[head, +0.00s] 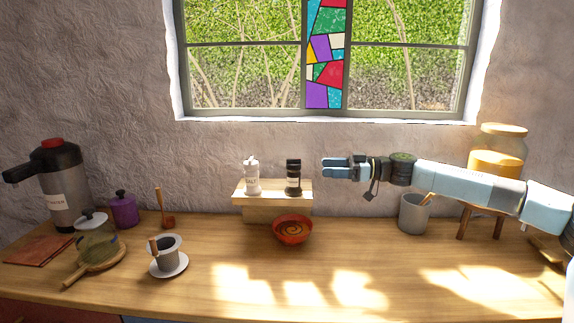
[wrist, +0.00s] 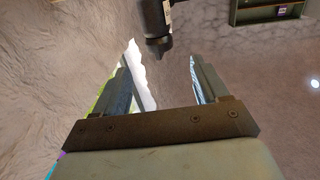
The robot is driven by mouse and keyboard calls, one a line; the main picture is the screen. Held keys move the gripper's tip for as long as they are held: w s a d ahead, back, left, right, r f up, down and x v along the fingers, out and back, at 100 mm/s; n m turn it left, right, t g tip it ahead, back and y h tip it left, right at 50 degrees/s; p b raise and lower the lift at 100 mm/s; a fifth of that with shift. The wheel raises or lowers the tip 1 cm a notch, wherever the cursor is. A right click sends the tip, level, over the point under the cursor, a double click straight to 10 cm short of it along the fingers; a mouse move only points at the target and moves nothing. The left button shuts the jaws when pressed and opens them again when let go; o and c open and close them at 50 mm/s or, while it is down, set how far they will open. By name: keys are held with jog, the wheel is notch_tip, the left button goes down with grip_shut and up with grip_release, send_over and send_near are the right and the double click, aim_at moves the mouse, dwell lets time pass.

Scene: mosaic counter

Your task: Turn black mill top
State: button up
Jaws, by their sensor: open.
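The black mill (head: 293,181) stands upright on the small wooden riser against the back wall, its dark top (head: 293,163) uppermost. The white salt mill (head: 252,177) stands to its left. My gripper (head: 325,167) is open and empty, pointing left, just to the right of the black mill at about the height of its top. A visible gap separates them. In the wrist view, a dark object with a pale label, likely the black mill (wrist: 155,25), hangs inverted at the upper edge, beyond my two spread fingers (wrist: 160,85). Its upper part in that picture is cut off.
A red bowl (head: 292,231) sits before the riser (head: 268,214). A grey cup (head: 414,216) stands below my arm, and a lidded jar (head: 497,150) behind it. A cup on a saucer (head: 168,266) and a black dispenser (head: 62,185) are left. The front middle counter is clear.

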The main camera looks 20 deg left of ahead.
aim_at(289, 162)
jog(key=a, duration=0.4)
jog(key=s+a, duration=0.1)
jog(key=a, duration=0.4)
jog(key=s+a, duration=0.1)
jog(key=a, duration=0.3)
jog(key=shift+a+r, duration=0.15)
jog(key=shift+a, duration=0.1)
jog(key=c, duration=1)
jog(key=shift+m+t, duration=0.4)
jog(key=shift+t, duration=0.2)
jog(key=m+t, duration=0.1)
jog(key=t, duration=0.1)
jog(key=m+t, duration=0.3)
jog(key=t, duration=0.2)
jog(key=shift+w+m, duration=0.3)
jog(key=shift+w, duration=0.05)
jog(key=shift+w+d+m+t+h, duration=0.15)
jog(key=shift+m+t+h, duration=0.65)
jog(key=shift+t, duration=0.5)
jog(key=shift+w+m+t+h, duration=0.15)
jog(key=shift+m+t+h, duration=0.45)
jog(key=shift+m+t, duration=0.55)
